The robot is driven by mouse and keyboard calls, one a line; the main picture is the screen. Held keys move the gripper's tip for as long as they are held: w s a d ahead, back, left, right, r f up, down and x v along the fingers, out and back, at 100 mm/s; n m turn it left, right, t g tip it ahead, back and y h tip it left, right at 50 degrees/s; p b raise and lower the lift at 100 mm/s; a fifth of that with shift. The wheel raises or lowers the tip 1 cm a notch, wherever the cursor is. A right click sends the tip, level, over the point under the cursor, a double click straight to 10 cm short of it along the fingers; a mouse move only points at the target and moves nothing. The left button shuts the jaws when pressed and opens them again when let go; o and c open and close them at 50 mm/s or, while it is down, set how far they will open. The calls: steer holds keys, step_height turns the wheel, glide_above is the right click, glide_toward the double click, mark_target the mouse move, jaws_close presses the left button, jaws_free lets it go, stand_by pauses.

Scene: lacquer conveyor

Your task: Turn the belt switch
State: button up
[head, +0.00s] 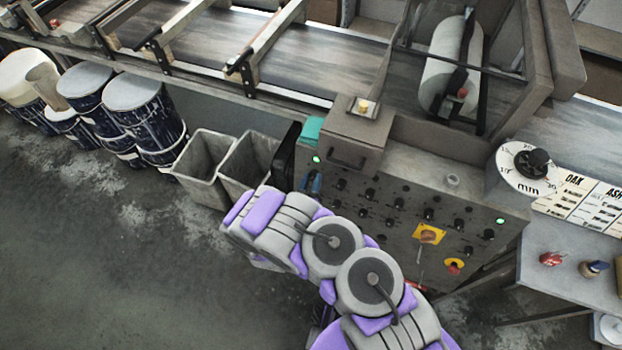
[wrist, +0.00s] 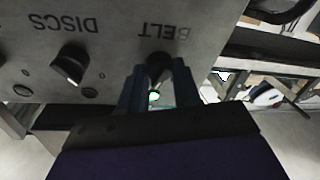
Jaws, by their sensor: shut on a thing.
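The belt switch (wrist: 159,62) is a dark round knob under the upside-down label BELT in the wrist view. My gripper (wrist: 157,74) has its two blue fingers on either side of this knob and is shut on it. The fingers and the dark gripper body hide part of the knob, so its pointing direction cannot be told. A green light shows between the fingers. In the head view my gripper (head: 312,183) is at the left end of the control panel (head: 400,204), below a lit green lamp (head: 316,159). The knob itself is hidden there.
A black DISCS knob (wrist: 72,64) is left of BELT in the wrist view. In the head view the panel carries several black knobs and a red-and-yellow switch (head: 454,266). Grey bins (head: 202,165) stand left of my arm; open floor lies at lower left.

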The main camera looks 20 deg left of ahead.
steer(key=n+g+y+p, duration=0.1)
steer(key=n, duration=0.7)
steer(key=shift+r+p, duration=0.15)
steer(key=shift+p, duration=0.25)
steer(key=shift+a+n+g+y, duration=0.15)
steer(key=shift+n+g+y, duration=0.2)
steer(key=shift+n, duration=0.85)
